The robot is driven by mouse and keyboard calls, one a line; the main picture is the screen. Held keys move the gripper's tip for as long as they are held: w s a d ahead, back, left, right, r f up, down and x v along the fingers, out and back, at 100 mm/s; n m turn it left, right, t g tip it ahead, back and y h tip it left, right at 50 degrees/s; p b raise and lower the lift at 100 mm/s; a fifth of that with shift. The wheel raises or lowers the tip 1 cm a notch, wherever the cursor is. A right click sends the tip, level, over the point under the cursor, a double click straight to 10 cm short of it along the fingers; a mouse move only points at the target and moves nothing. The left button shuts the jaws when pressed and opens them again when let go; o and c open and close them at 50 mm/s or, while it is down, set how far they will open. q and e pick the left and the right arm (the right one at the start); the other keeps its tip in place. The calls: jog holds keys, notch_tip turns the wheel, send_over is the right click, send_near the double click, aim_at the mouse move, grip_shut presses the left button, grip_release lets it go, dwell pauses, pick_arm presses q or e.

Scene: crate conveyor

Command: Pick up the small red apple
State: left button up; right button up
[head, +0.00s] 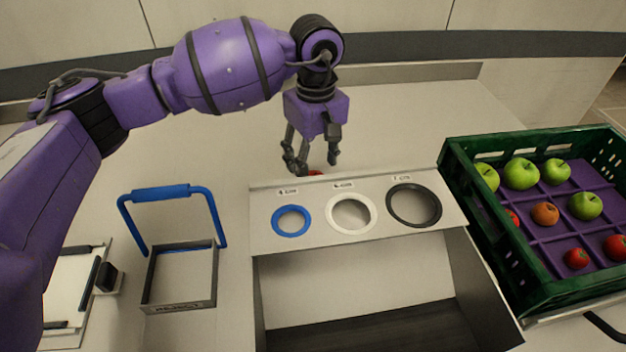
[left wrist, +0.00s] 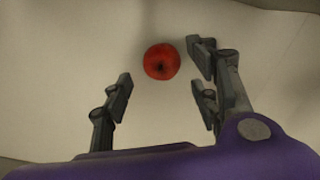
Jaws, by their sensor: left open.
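A red apple (left wrist: 161,62) lies on the pale worktop, just ahead of my left gripper's fingertips in the left wrist view. In the head view only a small red part of this apple (head: 315,173) shows behind the sizing panel's back edge. My left gripper (head: 313,163) points down over it, open and empty. In the left wrist view its fingers (left wrist: 160,76) stand apart on either side, with the apple near the gap. Contact is not visible. Other red apples (head: 577,258) sit in the green crate (head: 535,298) at the right. My right gripper is out of view.
A sizing panel (head: 320,240) with blue, white and black rings stands in front of the apple. A reject tray (head: 180,305) with a blue handle stands to its left. The crate also holds green apples (head: 521,173). The worktop behind the panel is mostly clear.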

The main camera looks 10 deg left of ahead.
aim_at(316, 174)
pick_arm(q)
notch_tip(316, 174, down, 4)
jog(key=shift+d+f+p, duration=0.1)
jog(key=shift+f+p, duration=0.05)
jog(key=shift+p, duration=0.15)
jog(key=c, duration=1.1)
jog(key=shift+c, duration=0.5)
jog(key=shift+r, duration=0.2)
